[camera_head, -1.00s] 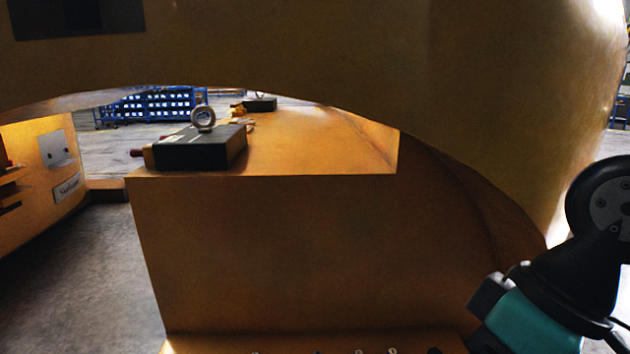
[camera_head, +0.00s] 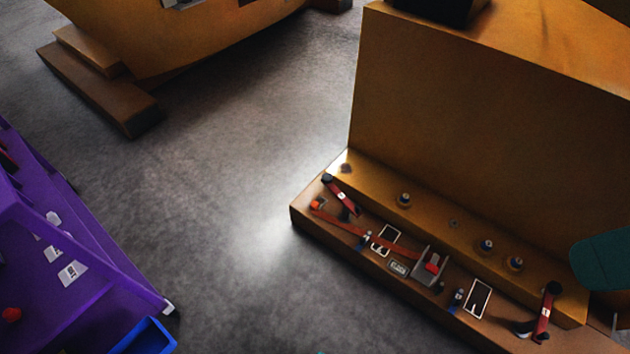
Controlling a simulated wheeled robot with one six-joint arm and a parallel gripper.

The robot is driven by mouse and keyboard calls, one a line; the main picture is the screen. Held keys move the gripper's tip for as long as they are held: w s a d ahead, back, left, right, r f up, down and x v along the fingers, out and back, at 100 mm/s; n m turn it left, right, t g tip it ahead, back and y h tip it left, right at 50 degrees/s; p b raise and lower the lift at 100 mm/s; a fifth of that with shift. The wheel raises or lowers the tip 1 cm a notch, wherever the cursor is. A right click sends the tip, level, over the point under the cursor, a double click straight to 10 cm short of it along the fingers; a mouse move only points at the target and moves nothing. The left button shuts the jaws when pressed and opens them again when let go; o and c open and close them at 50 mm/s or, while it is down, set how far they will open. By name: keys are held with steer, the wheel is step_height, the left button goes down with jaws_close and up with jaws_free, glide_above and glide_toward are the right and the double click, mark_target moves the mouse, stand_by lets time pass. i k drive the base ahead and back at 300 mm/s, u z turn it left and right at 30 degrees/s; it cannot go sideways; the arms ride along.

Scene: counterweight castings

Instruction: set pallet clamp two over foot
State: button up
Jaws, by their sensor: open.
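Several red-handled clamp parts lie along the brown step at the foot of the orange casting in the head view. One short red lever (camera_head: 342,196) is at the step's left end, and a long red arm (camera_head: 340,224) lies beside it. A grey bracket with a red block (camera_head: 431,264) is in the middle. Another red lever with a black knob (camera_head: 545,312) stands at the right end. I cannot tell which is clamp two. Two white-outlined rectangles (camera_head: 477,299) mark the step. A teal part of my arm shows at the right edge; my gripper's fingers are not in view.
The orange casting (camera_head: 470,130) rises as a wall behind the step. Round studs (camera_head: 487,246) stand on its ledge. A purple structure (camera_head: 60,250) and a blue bin (camera_head: 146,338) are at lower left. The grey floor (camera_head: 225,180) between is clear.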

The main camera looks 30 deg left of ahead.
mark_target(341, 194)
steer(key=u, duration=0.95)
steer(key=k, duration=0.65)
steer(key=u, duration=0.65)
steer(key=i, duration=1.2)
steer(key=u, duration=0.35)
